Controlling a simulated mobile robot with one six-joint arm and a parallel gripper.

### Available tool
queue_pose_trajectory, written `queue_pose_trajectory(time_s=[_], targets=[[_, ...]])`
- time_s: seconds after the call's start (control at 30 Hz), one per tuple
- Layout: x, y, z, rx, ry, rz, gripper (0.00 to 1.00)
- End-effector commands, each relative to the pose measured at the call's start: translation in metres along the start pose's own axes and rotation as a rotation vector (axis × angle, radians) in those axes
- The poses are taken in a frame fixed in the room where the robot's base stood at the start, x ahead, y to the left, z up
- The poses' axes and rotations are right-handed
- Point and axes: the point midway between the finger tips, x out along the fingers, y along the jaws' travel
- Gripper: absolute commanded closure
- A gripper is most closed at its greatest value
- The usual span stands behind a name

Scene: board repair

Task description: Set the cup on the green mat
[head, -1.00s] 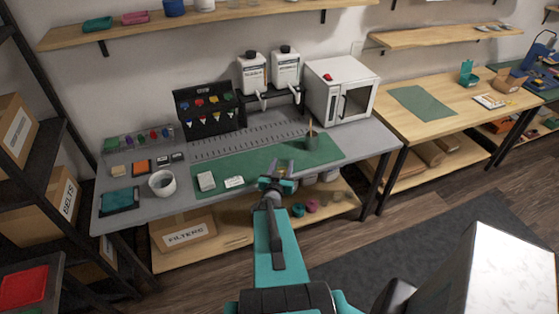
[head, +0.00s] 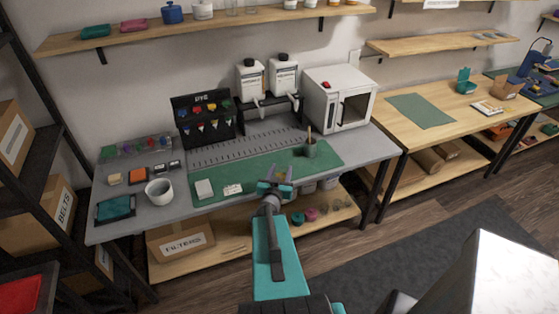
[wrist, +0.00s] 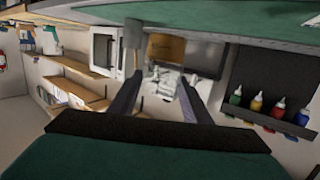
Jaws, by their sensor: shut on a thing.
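My gripper (head: 276,186) is at the front edge of the grey bench, in front of the green mat (head: 235,172). It is shut on a small mustard-tan thing, which seems to be the cup (wrist: 166,48); it shows between the fingertips in the wrist view. In the head view the fingers mostly hide it. The mat lies along the bench and shows as a green strip at the top of the wrist view (wrist: 200,18). Another green mat (head: 420,110) lies on the wooden bench to the right. I cannot tell the gap between the held thing and the mat.
A dark green pot with a brush (head: 311,149) stands on the mat's right part. Two pale items lie at its left, near a white pot (head: 159,191). A dye rack (head: 203,118), dispensers (head: 283,78) and a white oven (head: 340,98) stand behind. The mat's middle is clear.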

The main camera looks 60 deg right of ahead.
Motion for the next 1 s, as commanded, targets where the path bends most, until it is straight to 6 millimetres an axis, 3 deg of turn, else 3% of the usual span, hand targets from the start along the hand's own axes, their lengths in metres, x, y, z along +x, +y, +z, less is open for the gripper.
queue_pose_trajectory(time_s=[1.0], targets=[[0.040,-0.010,0.001,0.001,0.002,-0.002,0.83]])
